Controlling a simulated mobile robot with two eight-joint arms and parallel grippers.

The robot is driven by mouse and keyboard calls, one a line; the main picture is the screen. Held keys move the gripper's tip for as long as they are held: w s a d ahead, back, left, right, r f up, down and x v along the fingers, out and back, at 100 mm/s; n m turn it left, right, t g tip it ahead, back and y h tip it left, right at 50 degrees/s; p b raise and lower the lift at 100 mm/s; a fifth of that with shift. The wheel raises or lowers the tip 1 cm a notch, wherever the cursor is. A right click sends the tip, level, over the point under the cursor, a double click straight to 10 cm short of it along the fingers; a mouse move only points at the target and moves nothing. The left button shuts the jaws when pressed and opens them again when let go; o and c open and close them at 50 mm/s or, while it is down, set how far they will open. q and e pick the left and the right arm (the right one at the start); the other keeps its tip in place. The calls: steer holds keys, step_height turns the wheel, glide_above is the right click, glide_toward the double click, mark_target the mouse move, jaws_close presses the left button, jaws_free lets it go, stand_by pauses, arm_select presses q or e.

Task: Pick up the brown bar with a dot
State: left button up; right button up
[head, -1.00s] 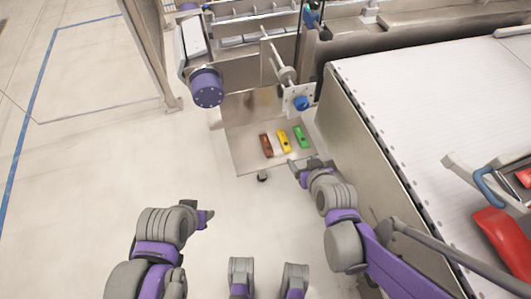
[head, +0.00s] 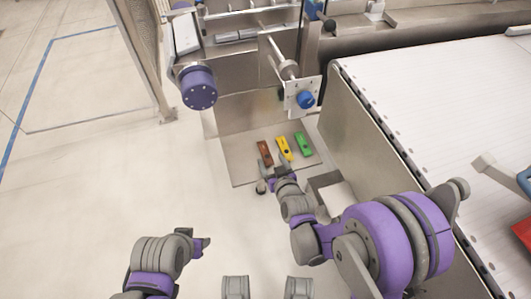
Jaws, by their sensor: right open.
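The brown bar (head: 265,153) lies on a metal tray (head: 238,150) low in the middle of the head view. It is the leftmost of three bars; a small dark spot shows on it. A yellow bar (head: 284,148) and a green bar (head: 303,143) lie to its right. My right gripper (head: 272,174) is open and empty at the tray's front edge, just below the brown bar and apart from it as far as I can see. My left gripper (head: 205,243) is over the floor at the lower left, away from the tray; its jaws are too small to read.
A purple motor (head: 197,88) and a plate with a blue knob (head: 304,98) stand above and behind the tray. A white conveyor (head: 430,95) with a metal side wall runs along the right. The floor at left is clear.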

mark_target(265, 151)
steer(key=x, duration=0.5)
steer(key=shift+a+b, duration=0.15)
steer(key=shift+b, duration=0.15)
jaws_close()
